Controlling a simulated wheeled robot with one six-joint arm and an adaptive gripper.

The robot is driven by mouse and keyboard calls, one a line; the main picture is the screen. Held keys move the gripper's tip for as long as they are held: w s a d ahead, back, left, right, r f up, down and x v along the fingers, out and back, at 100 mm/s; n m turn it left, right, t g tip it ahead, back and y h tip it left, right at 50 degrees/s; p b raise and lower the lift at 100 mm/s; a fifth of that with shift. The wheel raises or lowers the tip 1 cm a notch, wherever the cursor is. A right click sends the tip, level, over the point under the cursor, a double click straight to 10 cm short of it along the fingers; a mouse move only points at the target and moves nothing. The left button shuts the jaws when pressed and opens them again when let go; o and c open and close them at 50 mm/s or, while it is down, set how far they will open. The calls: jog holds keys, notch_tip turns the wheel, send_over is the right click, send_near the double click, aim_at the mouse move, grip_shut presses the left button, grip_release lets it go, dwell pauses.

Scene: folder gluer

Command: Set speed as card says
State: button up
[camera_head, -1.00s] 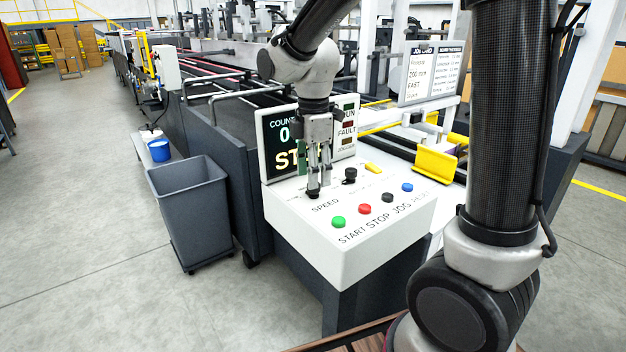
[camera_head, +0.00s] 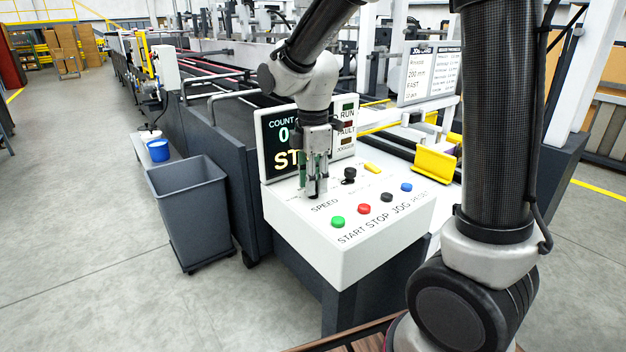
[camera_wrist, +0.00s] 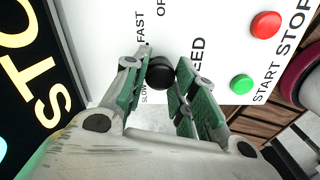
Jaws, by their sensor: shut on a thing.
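My gripper (camera_head: 316,194) points down at the SPEED knob on the white control panel (camera_head: 330,245). In the wrist view the black round speed knob (camera_wrist: 160,73) sits between the green-padded fingers of my gripper (camera_wrist: 163,66), which are shut on it. The labels SLOW, FAST and OFF show around the knob; its pointer direction cannot be made out. In the head view my fingers hide most of the knob. The display (camera_head: 281,140) shows COUNT 0 and ST, partly hidden by my gripper.
Green START (camera_head: 338,222), red STOP (camera_head: 364,209), black JOG (camera_head: 387,196) and blue (camera_head: 406,187) buttons line the panel's front. A grey bin (camera_head: 190,210) is at left.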

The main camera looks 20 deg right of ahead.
jog(key=m, duration=1.1)
jog(key=shift+m, duration=0.3)
dwell(0.6)
jog(key=o, duration=1.1)
jog(key=shift+c, duration=0.2)
notch_tip(320, 180, up, 12)
